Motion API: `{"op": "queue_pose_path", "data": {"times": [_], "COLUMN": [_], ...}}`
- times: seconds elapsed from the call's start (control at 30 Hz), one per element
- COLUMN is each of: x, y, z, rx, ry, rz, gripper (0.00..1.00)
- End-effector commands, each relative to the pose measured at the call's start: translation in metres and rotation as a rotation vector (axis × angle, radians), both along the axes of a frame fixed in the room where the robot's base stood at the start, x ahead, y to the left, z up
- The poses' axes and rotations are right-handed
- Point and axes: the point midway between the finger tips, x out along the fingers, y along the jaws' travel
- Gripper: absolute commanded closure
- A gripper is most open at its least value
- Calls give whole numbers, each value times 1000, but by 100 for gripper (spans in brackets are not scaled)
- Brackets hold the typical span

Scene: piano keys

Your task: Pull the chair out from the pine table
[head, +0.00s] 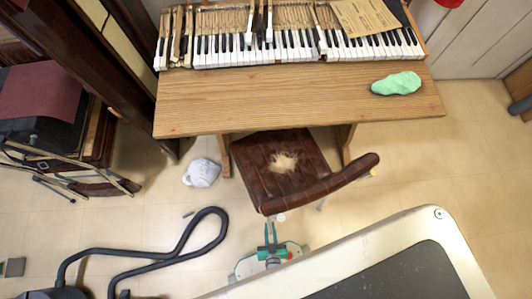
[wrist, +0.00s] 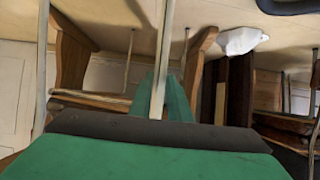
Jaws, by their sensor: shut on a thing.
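The chair (head: 258,165) has a brown leather seat with a torn pale patch and a curved backrest at the right. It stands at the near side of the pine table (head: 270,105), with the far edge of its seat just under the tabletop edge. My gripper (head: 270,234) is low, on the near side of the chair. In the wrist view, its green fingers (wrist: 163,100) are shut on a thin pale chair leg (wrist: 164,45). The exact contact is partly hidden between the fingers.
A row of piano keys (head: 290,47) and a green lump (head: 397,83) lie on the table. A white pot-like object (head: 201,172) is on the floor left of the chair. A black hose (head: 185,243) loops at lower left. A large pale-framed panel (head: 400,262) fills the lower right.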

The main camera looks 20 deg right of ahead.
Motion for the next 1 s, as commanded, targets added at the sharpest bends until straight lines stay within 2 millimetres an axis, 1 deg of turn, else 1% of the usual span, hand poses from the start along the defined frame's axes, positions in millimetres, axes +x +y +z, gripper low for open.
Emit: {"op": "queue_pose_path", "data": {"times": [0.03, 0.1, 0.13, 0.23, 0.27, 0.57, 1.0], "x": [-8, -8, -8, -6, -5, -3, -36], "y": [2, 2, 2, 2, 2, 1, 10], "z": [-3, -3, -3, -3, -2, -1, -1], "rx": [4, 3, 3, 3, 3, 1, 1], "ry": [15, 15, 15, 12, 11, 5, 3], "rz": [1, 2, 2, 1, 1, 0, 0], "gripper": [100, 100, 79, 55, 53, 53, 53]}}
